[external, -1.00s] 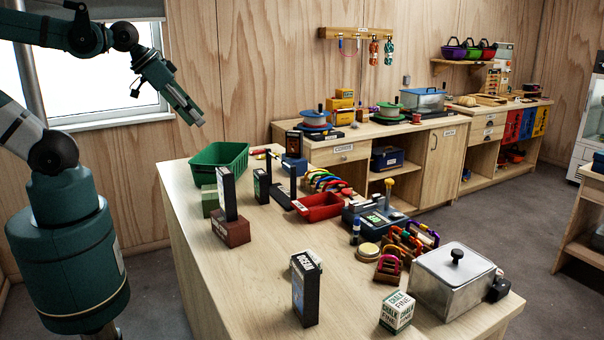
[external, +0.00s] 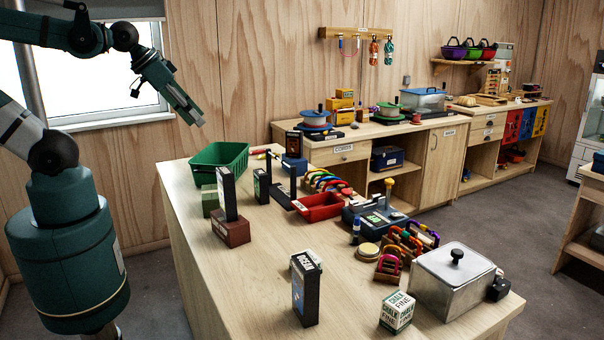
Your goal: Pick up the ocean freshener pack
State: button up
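The ocean freshener pack (external: 305,290) is a dark upright box with "OCEAN" on its white top band. My gripper (external: 196,118) is high in the air at the upper left, above the green bin and well apart from the pack. It points down and to the right. Its fingers are too small to tell whether they are open or shut. I see nothing hanging from it.
A chalk box (external: 397,312) and a metal lidded box (external: 452,280) stand right of the pack. A dark upright pack on a brown block (external: 231,228), a green bin (external: 219,165) and a red tray (external: 318,207) are farther back. Bare table surrounds the ocean pack.

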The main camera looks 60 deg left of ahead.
jog(key=shift+r, duration=0.1)
jog(key=shift+r, duration=2.4)
jog(key=w+d+r+m+g+h, duration=0.1)
jog(key=w+d+r+m, duration=0.2)
jog(key=d, duration=0.4)
jog(key=w+d+r+m+g+h, duration=0.1)
jog(key=w+d+m, duration=0.2)
jog(key=w+d, duration=0.3)
jog(key=m+g+b, duration=0.2)
jog(key=m+g, duration=0.3)
jog(key=m, duration=0.8)
send_over(305, 262)
notch_tip(305, 262, down, 4)
notch_tip(305, 262, down, 23)
jog(key=shift+a+f, duration=0.1)
jog(key=shift+f, duration=0.4)
jog(key=shift+f, duration=0.1)
